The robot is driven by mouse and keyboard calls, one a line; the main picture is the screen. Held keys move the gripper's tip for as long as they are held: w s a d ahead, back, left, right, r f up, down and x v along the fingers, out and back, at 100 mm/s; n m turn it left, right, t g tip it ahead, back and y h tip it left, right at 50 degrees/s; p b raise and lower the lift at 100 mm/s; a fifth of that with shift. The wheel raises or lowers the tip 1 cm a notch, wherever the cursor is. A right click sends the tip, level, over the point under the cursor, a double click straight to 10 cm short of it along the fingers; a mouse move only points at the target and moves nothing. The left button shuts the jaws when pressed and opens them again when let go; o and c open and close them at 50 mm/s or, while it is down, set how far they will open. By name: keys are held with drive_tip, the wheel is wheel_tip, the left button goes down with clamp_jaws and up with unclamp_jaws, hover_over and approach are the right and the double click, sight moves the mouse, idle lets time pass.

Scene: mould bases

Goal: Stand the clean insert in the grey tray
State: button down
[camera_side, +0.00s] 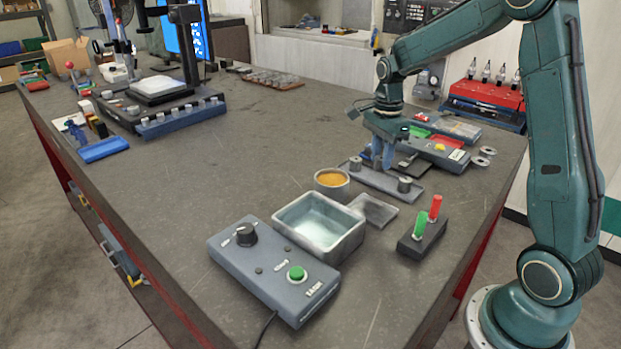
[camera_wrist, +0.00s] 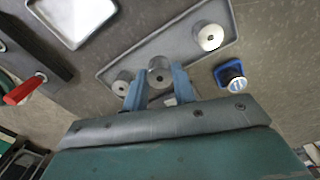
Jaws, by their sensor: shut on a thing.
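My gripper (camera_wrist: 154,92) is shut on a metal insert (camera_wrist: 160,72), a short grey cylinder with a hole in its top. In the side view my gripper (camera_side: 382,163) is over the long grey tray (camera_side: 379,182), and its fingers hide most of the held insert. I cannot tell whether the insert touches the tray floor. Two other inserts stand in this tray, one near (camera_side: 404,184) and one far (camera_side: 355,163). In the wrist view they show on either side of the held one, at right (camera_wrist: 208,37) and left (camera_wrist: 122,83).
A shallow square tray (camera_side: 375,210), a water basin (camera_side: 320,226) and an orange-filled cup (camera_side: 331,182) stand close by. A stand (camera_side: 422,240) with red and green handles is at right. A small blue item (camera_wrist: 231,75) lies beside the long tray. The table's middle left is clear.

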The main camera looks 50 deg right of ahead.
drive_tip(key=shift+f, duration=1.3)
drive_tip(key=c, duration=1.1)
unclamp_jaws()
drive_tip(key=shift+o, duration=0.2)
wheel_tip(320, 180, up, 14)
drive_tip(key=shift+f, duration=0.1)
